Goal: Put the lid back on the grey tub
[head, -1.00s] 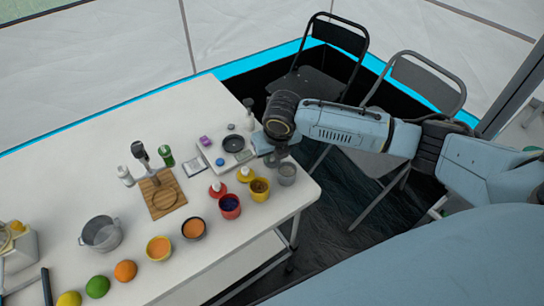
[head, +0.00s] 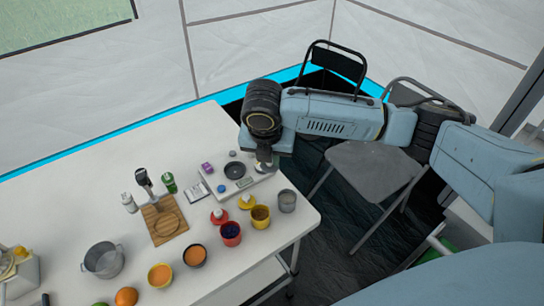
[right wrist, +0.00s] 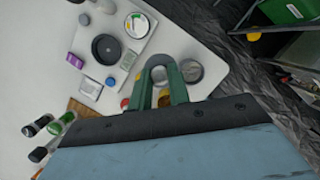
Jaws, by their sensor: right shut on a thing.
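The grey tub (head: 287,200) stands open and upright near the table's right corner. It also shows in the right wrist view (right wrist: 191,70), just right of the fingers. My right gripper (right wrist: 160,62) is shut on a small grey thing (right wrist: 158,75), which looks like the grey lid; the fingers hide most of it. In the head view the right gripper (head: 264,158) is above the table's far right edge, behind the tub and apart from it. My left gripper is not in view.
Yellow (head: 260,217) and red (head: 231,233) tubs stand left of the grey tub, with red (head: 219,216) and yellow (head: 247,202) lids close behind. A pale tray (head: 215,181) holds a dark dish (head: 234,170). Chairs (head: 372,170) stand beyond the right edge.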

